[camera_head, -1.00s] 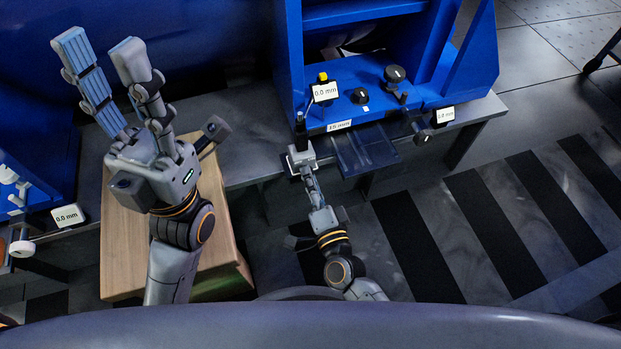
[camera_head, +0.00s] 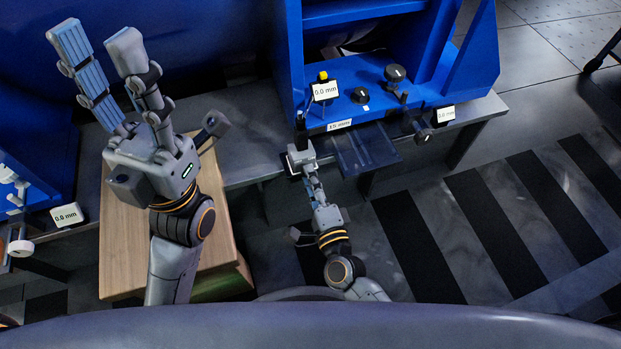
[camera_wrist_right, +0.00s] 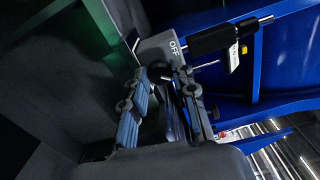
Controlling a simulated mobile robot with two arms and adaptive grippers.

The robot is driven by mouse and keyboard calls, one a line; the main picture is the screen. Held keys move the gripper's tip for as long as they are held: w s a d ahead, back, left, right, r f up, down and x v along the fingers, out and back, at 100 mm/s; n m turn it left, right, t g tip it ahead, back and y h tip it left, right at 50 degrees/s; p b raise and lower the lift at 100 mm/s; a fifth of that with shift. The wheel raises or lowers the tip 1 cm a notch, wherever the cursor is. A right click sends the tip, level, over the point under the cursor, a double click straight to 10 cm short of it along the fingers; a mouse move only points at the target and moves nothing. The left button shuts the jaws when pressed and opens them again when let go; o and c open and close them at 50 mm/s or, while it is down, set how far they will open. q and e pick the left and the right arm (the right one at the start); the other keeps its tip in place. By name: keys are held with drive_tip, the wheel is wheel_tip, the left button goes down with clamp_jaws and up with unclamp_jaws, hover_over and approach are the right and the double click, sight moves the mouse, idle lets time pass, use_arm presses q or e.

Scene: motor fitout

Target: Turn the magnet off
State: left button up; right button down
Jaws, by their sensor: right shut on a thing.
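The magnet (camera_wrist_right: 157,47) is a small grey block marked OFF. In the right wrist view it sits at the upper middle, with a black knob (camera_wrist_right: 157,72) on the side facing me. My right gripper (camera_wrist_right: 162,88) has its fingers on both sides of this knob and is shut on it; the fingertips partly hide it. In the head view my right gripper (camera_head: 303,165) reaches the grey block at the front edge of the bench, below the blue machine. My left gripper (camera_head: 98,48) is raised at the left, its fingers apart and empty.
The blue machine (camera_head: 294,60) stands on the grey bench (camera_head: 250,125), with black knobs (camera_head: 395,73) and a 0.0 mm display (camera_head: 325,91). A dark tray (camera_head: 365,150) is right of my right gripper. A wooden block (camera_head: 125,240) lies under my left arm. Striped floor is open at right.

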drive_tip(key=c, duration=1.1)
unclamp_jaws()
drive_tip(key=shift+o, duration=0.2)
drive_tip(key=v, duration=1.2)
